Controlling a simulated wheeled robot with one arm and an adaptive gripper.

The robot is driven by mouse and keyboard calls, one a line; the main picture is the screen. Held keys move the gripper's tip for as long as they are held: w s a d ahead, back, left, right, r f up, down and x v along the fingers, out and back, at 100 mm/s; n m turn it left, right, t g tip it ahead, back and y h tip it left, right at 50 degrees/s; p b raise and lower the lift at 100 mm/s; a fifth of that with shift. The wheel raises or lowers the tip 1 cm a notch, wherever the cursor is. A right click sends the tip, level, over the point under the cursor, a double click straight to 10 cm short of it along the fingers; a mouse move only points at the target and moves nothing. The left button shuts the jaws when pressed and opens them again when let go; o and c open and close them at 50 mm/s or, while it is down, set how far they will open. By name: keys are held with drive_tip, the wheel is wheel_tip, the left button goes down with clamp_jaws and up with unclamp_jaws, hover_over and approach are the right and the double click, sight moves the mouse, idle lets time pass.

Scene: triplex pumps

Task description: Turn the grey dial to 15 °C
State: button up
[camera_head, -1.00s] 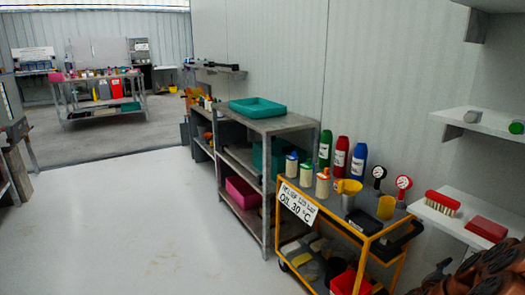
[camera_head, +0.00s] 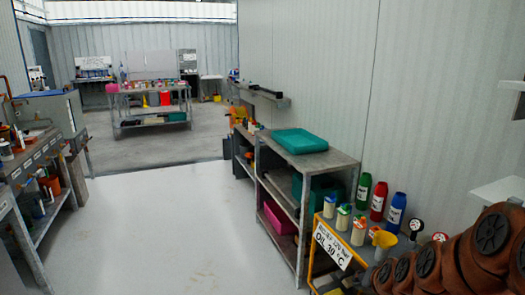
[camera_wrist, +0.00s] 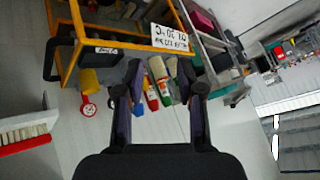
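I cannot make out a grey dial in either view. A white sign reading "OIL 30 °C" (camera_head: 332,246) hangs on the yellow trolley (camera_head: 312,268) at the lower right of the head view; it shows upside down in the wrist view (camera_wrist: 170,37).
A grey shelf table (camera_head: 335,162) with a teal tray (camera_head: 300,141) stands beyond the trolley. A workbench (camera_head: 45,150) runs along the left. Another table (camera_head: 150,90) stands at the back. The floor (camera_head: 170,220) between them is clear. Wall shelves (camera_head: 498,190) are at the right.

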drive_tip(key=s+a+r+n+g+y+p, duration=0.1)
drive_tip(key=s+a+r+n+g+p, duration=0.1)
drive_tip(key=s+a+r+p, duration=0.4)
drive_tip(key=s+a+r+n+g+p, duration=0.1)
drive_tip(key=s+a+r+n+g, duration=0.2)
drive_tip(key=s, duration=0.5)
drive_tip(key=s+r+g+p, duration=0.2)
drive_tip(key=s+r, duration=0.4)
drive_tip(key=s, duration=0.4)
drive_tip(key=s+r+n+g+p, duration=0.1)
drive_tip(key=s+r+g+p, duration=0.2)
drive_tip(key=s, duration=0.6)
wheel_tip(320, 180, up, 4)
drive_tip(key=shift+s+a+f+h+p, duration=0.25)
drive_tip(key=shift+s+a+h+p, duration=0.2)
drive_tip(key=shift+p, duration=0.65)
